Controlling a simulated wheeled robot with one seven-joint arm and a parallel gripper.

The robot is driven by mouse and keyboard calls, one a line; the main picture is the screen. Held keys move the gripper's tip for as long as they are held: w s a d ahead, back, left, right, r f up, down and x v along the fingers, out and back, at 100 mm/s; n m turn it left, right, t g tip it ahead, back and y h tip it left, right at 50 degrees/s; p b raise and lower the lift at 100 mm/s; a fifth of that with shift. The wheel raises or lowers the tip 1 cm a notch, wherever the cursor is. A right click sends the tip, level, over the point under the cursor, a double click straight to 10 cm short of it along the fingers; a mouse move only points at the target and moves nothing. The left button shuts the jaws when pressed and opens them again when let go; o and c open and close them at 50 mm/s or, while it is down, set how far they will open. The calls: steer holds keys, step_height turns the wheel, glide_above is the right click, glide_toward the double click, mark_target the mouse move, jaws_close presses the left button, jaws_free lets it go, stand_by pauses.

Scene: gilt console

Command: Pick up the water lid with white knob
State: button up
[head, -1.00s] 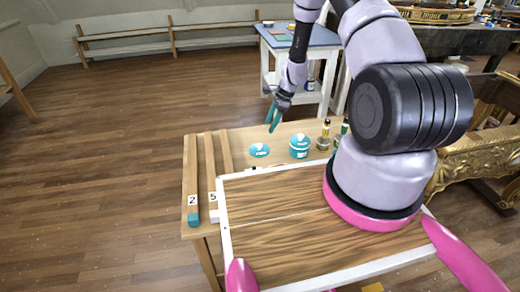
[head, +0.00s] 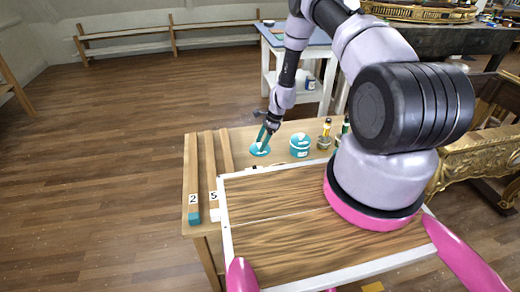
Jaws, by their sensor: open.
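The teal lid (head: 259,152) with a small white knob lies on the wooden table, left of a teal pot. My gripper (head: 263,143) is open and points down over the lid, with its teal fingertips close around or beside the knob area. The fingers partly hide the knob, and I cannot tell whether they touch the lid.
The teal pot (head: 299,146) stands just right of the lid. Small bottles (head: 325,132) and jars stand further right. Wooden strips (head: 194,180) with number tags lie on the left of the table (head: 240,138). A wood-topped tray (head: 270,238) is in front.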

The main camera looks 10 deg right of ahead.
jaws_close()
steer(key=shift+r, duration=0.15)
